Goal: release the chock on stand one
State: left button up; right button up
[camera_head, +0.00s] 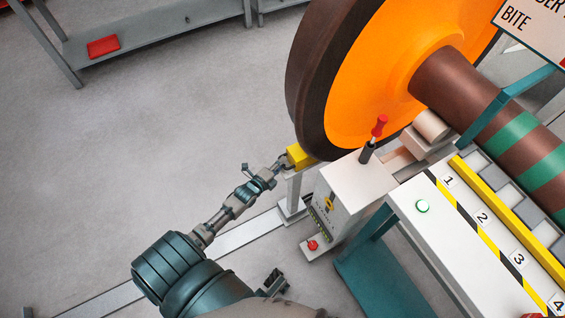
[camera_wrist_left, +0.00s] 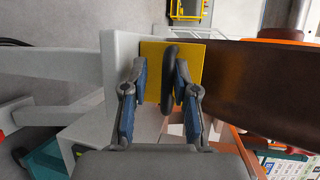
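The yellow chock (camera_head: 299,157) sits against the lower left edge of the big wheel, on top of a grey post. In the left wrist view it shows as a yellow plate (camera_wrist_left: 189,62) with a black loop handle (camera_wrist_left: 169,82). My left gripper (camera_head: 282,161) is at the chock's left side. In the left wrist view its fingers (camera_wrist_left: 161,72) stand apart, one on each side of the handle. The right finger is close to the handle and a gap shows on the left; contact is unclear.
The orange-faced wheel (camera_head: 375,75) rises behind the chock. A white box (camera_head: 348,190) with a red-tipped lever (camera_head: 376,132) stands to its right. A numbered panel (camera_head: 470,235) with a green button is at lower right. Floor at left is clear, below a shelf with a red tray (camera_head: 103,47).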

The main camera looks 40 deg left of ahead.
pick_arm(q)
jog(key=shift+a+r, duration=0.1)
jog(key=v, duration=1.2)
dwell(0.4)
